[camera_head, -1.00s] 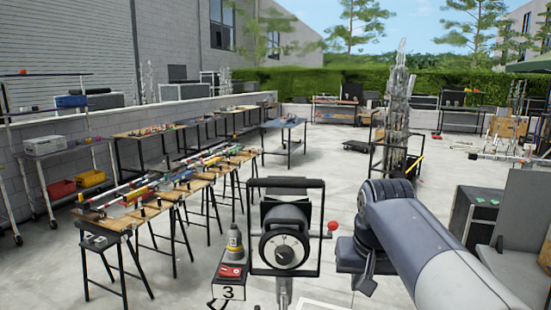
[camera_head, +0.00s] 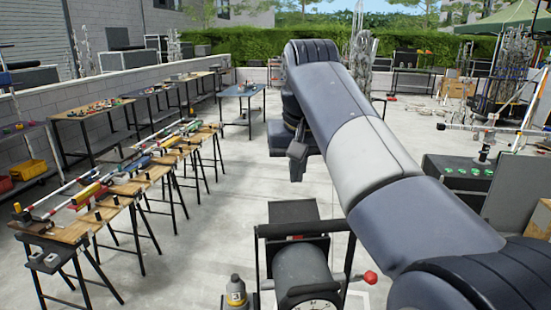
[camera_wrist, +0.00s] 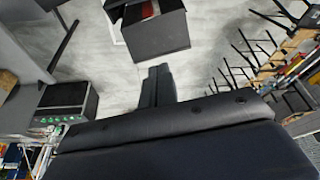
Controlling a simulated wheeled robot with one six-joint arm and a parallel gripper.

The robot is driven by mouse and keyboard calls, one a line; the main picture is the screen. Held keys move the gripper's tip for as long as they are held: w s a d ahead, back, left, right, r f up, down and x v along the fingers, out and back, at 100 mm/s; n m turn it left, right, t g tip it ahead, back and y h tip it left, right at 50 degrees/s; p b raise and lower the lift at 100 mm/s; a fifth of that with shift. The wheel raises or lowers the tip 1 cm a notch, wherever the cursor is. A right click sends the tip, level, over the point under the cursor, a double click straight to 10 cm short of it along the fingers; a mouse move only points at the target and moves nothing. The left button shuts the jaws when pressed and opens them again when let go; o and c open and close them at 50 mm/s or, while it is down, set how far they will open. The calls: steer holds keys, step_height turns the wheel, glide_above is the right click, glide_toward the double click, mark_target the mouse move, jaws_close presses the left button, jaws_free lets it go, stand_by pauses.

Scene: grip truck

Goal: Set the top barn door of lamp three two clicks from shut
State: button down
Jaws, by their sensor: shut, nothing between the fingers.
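Lamp three (camera_head: 306,268) stands at the bottom of the head view, seen from above and behind, in a black yoke with a red knob (camera_head: 370,277). A flat dark panel (camera_head: 295,212) shows at its far side; I cannot tell whether it is the top barn door or how far it is open. My gripper (camera_head: 297,170) hangs from the raised arm, up and beyond the lamp in the picture, apart from it. In the wrist view my gripper's dark fingers (camera_wrist: 157,84) are together and empty. The number card is out of view.
Trestle tables with rods and tools (camera_head: 150,172) run along the left. A dark case with green-marked items (camera_head: 458,172) stands at the right. Bare concrete floor (camera_head: 205,250) lies between lamp and tables. A grey bottle-like thing (camera_head: 236,292) stands beside the lamp.

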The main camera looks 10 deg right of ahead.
mark_target(293, 202)
steer(key=b+x, duration=0.5)
steer(key=shift+s+d+f, duration=0.1)
steer(key=shift+s+f, duration=0.1)
steer(key=shift+f, duration=0.05)
steer(key=shift+b+x, duration=0.35)
steer(key=shift+x, duration=1.3)
steer(key=shift+w+f, duration=0.2)
steer(key=shift+b+x, duration=0.35)
steer(key=shift+x, duration=0.45)
steer(key=shift+w+r+p, duration=0.25)
steer(key=shift+p, duration=0.1)
steer(key=shift+w+d+r+p, duration=0.1)
steer(key=shift+w+p, duration=0.25)
steer(key=shift+p, duration=0.1)
steer(key=shift+r, duration=0.1)
